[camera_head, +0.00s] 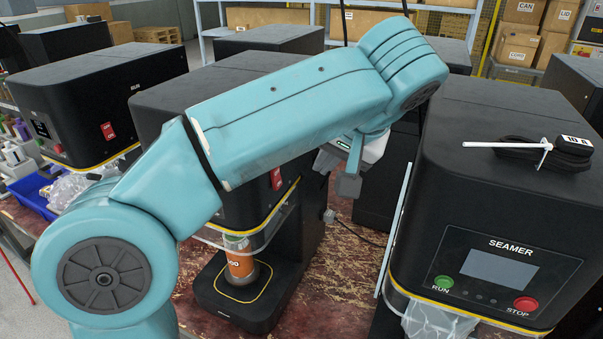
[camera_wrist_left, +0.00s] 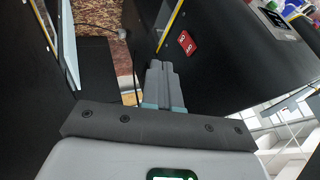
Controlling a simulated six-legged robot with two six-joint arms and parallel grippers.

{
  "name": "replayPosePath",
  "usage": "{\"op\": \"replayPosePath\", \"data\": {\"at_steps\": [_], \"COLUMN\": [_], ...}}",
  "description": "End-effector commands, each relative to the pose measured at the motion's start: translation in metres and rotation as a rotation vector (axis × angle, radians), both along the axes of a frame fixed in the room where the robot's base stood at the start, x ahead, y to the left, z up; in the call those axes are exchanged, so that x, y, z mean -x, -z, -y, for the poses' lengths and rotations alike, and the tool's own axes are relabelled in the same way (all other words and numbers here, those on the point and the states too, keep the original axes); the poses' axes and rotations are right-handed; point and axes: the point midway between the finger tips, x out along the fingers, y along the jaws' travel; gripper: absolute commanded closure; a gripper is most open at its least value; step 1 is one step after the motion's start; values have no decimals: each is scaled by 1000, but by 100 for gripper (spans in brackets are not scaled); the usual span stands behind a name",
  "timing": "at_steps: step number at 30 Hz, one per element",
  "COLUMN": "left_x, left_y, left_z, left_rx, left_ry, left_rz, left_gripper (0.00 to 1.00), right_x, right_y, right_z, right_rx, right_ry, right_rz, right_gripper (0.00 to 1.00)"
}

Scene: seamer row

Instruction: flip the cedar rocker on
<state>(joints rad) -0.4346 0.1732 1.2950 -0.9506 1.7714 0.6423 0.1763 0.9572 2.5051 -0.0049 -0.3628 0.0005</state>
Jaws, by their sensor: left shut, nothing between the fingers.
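A red rocker switch (camera_head: 277,179) is on the side of the black middle machine (camera_head: 253,95), partly behind my left arm. A red rocker also shows in the left wrist view (camera_wrist_left: 187,43), on a dark panel just beyond and right of my fingertips, with a visible gap. Another red rocker (camera_head: 108,131) is on the machine at the left. I cannot read which one is cedar. My left gripper (camera_head: 348,185) is shut and empty, in the gap between the middle machine and the seamer; its closed fingers show in the left wrist view (camera_wrist_left: 160,68). My right gripper is not in view.
An orange can (camera_head: 240,263) sits on the middle machine's base. A cable (camera_head: 360,232) lies on the worn red table (camera_head: 340,275). A blue bin (camera_head: 35,193) is at left.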

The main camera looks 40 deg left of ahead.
Motion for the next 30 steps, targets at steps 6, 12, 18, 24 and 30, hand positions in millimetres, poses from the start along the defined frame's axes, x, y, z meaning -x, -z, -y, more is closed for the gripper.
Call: {"op": "replayPosePath", "data": {"at_steps": [6, 12, 18, 24, 30], "left_x": [4, 3, -5, -16, -15], "left_y": [0, 5, 32, 68, 83], "left_z": [-2, -5, -23, -46, -73], "left_rx": [-1, -1, -2, -2, 1], "left_ry": [-6, -6, -7, -5, -6], "left_rz": [-1, -1, -4, -5, 0], "left_gripper": [100, 100, 100, 100, 100], "right_x": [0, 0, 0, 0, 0], "right_y": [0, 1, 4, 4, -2], "right_z": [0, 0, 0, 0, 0], "right_rx": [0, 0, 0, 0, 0], "right_ry": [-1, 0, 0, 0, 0], "right_rz": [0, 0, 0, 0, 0], "right_gripper": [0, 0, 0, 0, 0]}}
